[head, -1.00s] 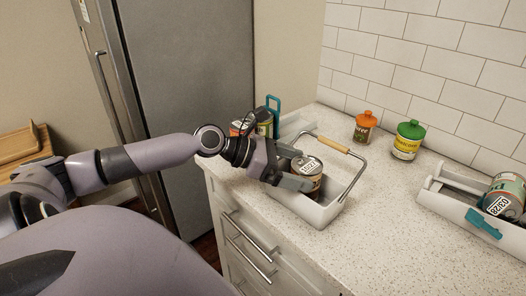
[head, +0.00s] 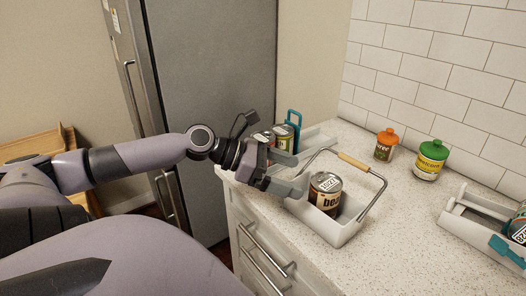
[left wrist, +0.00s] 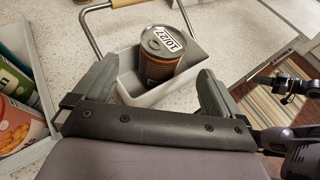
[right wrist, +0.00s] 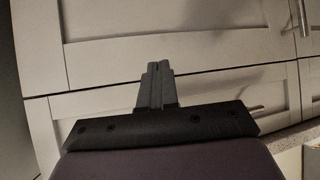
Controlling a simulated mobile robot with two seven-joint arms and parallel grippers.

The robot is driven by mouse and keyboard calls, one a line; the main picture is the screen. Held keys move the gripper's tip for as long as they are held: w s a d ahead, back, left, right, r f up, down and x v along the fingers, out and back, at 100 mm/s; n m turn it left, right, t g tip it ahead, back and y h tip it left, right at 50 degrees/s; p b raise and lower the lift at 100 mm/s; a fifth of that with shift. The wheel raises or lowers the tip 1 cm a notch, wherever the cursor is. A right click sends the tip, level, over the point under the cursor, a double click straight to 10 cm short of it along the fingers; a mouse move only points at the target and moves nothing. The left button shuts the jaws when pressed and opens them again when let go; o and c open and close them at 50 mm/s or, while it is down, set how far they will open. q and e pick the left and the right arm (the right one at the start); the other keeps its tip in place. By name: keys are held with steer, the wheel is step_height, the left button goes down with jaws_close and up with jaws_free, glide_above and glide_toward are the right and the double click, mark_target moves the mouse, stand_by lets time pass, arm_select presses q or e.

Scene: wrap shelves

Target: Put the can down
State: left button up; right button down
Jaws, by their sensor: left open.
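The can (head: 325,193) is brown and black with a dated lid. It stands in the white basket (head: 334,231), which has a wooden-grip wire handle. The can also shows in the left wrist view (left wrist: 164,55), leaning a little inside the basket (left wrist: 150,95). My left gripper (head: 288,174) is open and empty, just left of the can and apart from it. In the left wrist view its fingers (left wrist: 155,88) are spread wide on either side of the basket's near edge. My right gripper (right wrist: 157,75) shows only in the right wrist view, its fingers together and empty, facing white cabinet fronts.
Two cans (head: 274,136) stand in a teal-handled holder behind my left gripper. An orange-lidded jar (head: 384,146) and a green-lidded jar (head: 430,161) stand near the tiled wall. Another white carrier (head: 473,223) lies at the right. Counter between the carriers is clear.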

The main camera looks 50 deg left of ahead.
arm_select(q)
steer(key=shift+p+v, duration=0.4)
steer(key=shift+v, duration=2.35)
